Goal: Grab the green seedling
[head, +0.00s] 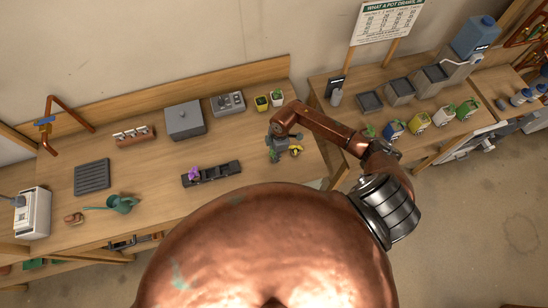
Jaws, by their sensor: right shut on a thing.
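My right gripper (276,152) is low over the wooden bench, right of the dark tray. It is shut on what looks like the green seedling (270,141), a small green shape at its fingers. The gripper and wrist hide most of it, and I cannot tell whether it touches the bench. A small yellow thing (296,151) is just to the right of the gripper. A purple seedling (193,173) sits in the left part of the long dark tray (228,169). My left gripper is out of view.
A yellow pot (262,103) and a pale pot (277,98) with plants stand behind the gripper. A grey box (185,120), a ribbed black tray (92,177) and a green watering can (122,204) are to the left.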

